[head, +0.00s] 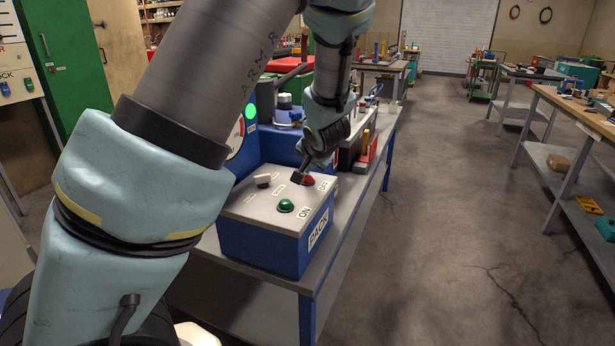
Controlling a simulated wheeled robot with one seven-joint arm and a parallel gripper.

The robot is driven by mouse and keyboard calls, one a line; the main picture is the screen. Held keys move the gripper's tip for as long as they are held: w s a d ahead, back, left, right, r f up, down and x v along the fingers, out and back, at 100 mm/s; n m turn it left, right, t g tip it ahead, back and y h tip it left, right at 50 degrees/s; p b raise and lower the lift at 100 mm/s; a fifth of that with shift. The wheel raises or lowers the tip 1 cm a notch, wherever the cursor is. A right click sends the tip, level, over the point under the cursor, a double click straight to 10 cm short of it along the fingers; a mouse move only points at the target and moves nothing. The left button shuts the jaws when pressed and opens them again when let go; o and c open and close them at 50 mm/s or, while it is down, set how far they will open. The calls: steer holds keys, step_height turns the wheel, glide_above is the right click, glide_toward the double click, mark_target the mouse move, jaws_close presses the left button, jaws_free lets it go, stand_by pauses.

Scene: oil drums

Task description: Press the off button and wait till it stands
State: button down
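A blue control box with a grey sloping top (240,211) stands on the bench in the head view. On its top are a green button (286,205) by the label ON and a red button (308,180) by the label OFF. My gripper (300,180) is at the red button, its fingers pointing down and partly covering it. I cannot tell whether the fingertips touch the button or whether they are apart. A pale switch knob (263,180) sits to the left. A lit green lamp (251,111) and part of a round dial (235,138) show behind my arm.
Open concrete floor (450,200) lies to the right. Another workbench (570,108) stands at the far right. A green cabinet (62,60) is at the left.

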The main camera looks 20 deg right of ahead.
mark_target(307, 180)
steer(key=shift+f, duration=0.55)
stand_by(0.4)
stand_by(1.0)
steer(key=shift+r+p, duration=1)
step_height(307, 180, up, 5)
steer(key=p, duration=0.6)
steer(key=shift+a, duration=0.1)
steer(key=s+a+r+n+g, duration=0.1)
steer(key=s+a+n+g, duration=0.1)
steer(key=s+a, duration=0.3)
steer(key=s+a+r+n+g, duration=0.1)
steer(key=s+a+n+g, duration=0.2)
steer(key=a, duration=1)
steer(key=s+a+r+n+g, duration=0.1)
steer(key=s+a+n+g, duration=0.1)
steer(key=s+a, duration=0.6)
steer(key=shift+s+a+n+g, duration=0.3)
steer(key=shift+s+a+n, duration=0.1)
steer(key=shift+a+n, duration=0.5)
